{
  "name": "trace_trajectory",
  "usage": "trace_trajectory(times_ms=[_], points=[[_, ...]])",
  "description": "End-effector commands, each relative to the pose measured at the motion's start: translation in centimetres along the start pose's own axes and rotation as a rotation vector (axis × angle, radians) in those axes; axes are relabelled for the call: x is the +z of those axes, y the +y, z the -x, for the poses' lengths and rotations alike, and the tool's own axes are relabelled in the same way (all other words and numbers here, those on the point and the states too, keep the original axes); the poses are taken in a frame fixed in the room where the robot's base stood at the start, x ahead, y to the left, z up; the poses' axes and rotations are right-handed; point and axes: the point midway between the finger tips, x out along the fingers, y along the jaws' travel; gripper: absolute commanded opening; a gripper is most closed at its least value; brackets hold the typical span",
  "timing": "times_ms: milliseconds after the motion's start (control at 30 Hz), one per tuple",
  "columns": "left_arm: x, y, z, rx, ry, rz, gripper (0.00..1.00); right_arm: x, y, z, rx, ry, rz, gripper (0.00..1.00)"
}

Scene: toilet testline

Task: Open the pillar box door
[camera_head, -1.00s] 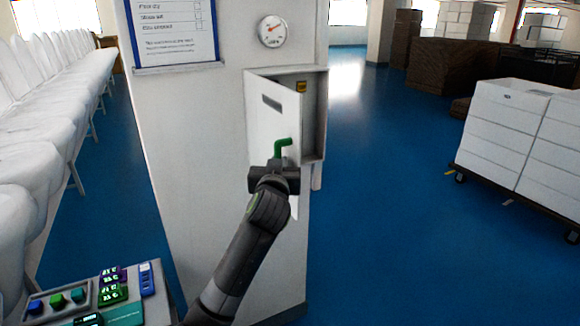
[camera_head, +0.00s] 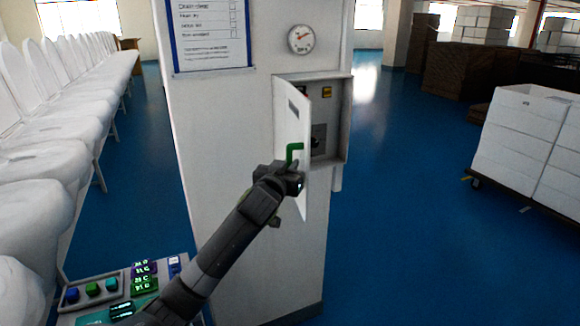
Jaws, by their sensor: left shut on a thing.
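The pillar box (camera_head: 343,120) is a grey-white cabinet on the white pillar (camera_head: 222,130). Its white door (camera_head: 289,118) is hinged on the left and stands well open, swung out toward me. Inside I see a yellow label and a dark part. A green handle (camera_head: 296,150) sticks out from the door. My left gripper (camera_head: 291,172) is at the lower part of this handle and shut on it; the fingers hide its lower end. My right gripper is not in view.
A round gauge (camera_head: 301,39) and a framed checklist (camera_head: 211,32) are on the pillar. A control panel with coloured buttons (camera_head: 112,291) stands at lower left. White toilets (camera_head: 45,150) line the left. A cart of white boxes (camera_head: 525,140) stands right. Blue floor between is clear.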

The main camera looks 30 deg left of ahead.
Motion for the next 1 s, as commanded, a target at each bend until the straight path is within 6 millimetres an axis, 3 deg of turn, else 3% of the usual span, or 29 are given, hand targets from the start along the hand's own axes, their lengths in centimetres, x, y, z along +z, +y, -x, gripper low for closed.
trace_trajectory(times_ms=[67,100,133,533,1000], points=[[-0.5,0.0,0.0,0.001,0.01,-0.002,0.0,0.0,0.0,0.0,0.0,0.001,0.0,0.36],[-0.5,0.0,-0.1,0.001,0.011,-0.002,0.15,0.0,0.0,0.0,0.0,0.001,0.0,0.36],[-0.5,0.1,-0.1,0.001,0.011,-0.002,0.17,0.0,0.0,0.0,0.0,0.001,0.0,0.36],[-0.1,0.0,0.7,0.0,0.005,-0.002,0.17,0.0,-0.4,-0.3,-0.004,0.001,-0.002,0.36],[0.1,0.0,7.9,0.002,0.006,-0.003,0.17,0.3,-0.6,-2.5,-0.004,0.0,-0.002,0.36]])
